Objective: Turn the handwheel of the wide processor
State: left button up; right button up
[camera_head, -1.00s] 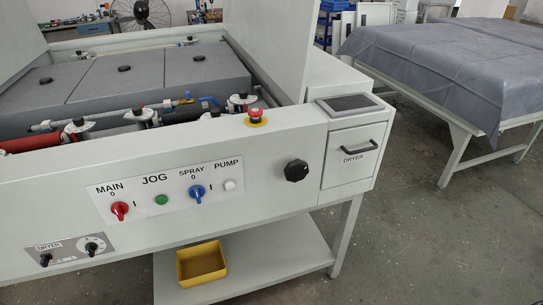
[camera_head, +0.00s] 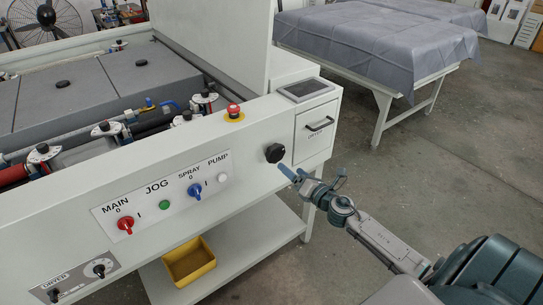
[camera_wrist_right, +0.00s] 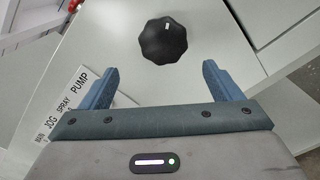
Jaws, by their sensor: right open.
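The handwheel is a black lobed knob (camera_head: 274,153) on the white front panel of the wide processor (camera_head: 250,185), right of the labelled switches. In the right wrist view the knob (camera_wrist_right: 162,40) lies ahead of and between the two blue fingers, apart from them. My right gripper (camera_head: 312,176) is open and empty, just right of and below the knob in the head view. Its fingers also show in the right wrist view (camera_wrist_right: 160,85). My left gripper is in neither view.
A switch panel (camera_head: 185,178) with red, green, blue and white controls is left of the knob. A red emergency button (camera_head: 234,110) sits above. A dryer drawer with a handle (camera_head: 320,124) is to the right. A yellow bin (camera_head: 190,262) stands on the lower shelf.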

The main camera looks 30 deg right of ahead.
aim_at(277, 157)
jog(key=w+p, duration=0.2)
jog(key=w, duration=0.1)
jog(key=shift+w+d, duration=0.15)
jog(key=shift+w, duration=0.25)
jog(key=w, duration=0.3)
jog(key=w+p, duration=0.1)
jog(key=w, duration=0.1)
jog(key=shift+w+a+f, duration=0.1)
jog(key=shift+a, duration=0.25)
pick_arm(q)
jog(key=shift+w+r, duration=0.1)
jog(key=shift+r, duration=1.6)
pick_arm(e)
jog(key=shift+w+f, duration=0.1)
jog(key=shift+w, duration=0.65)
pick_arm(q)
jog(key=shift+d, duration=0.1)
pick_arm(e)
jog(key=c, duration=1)
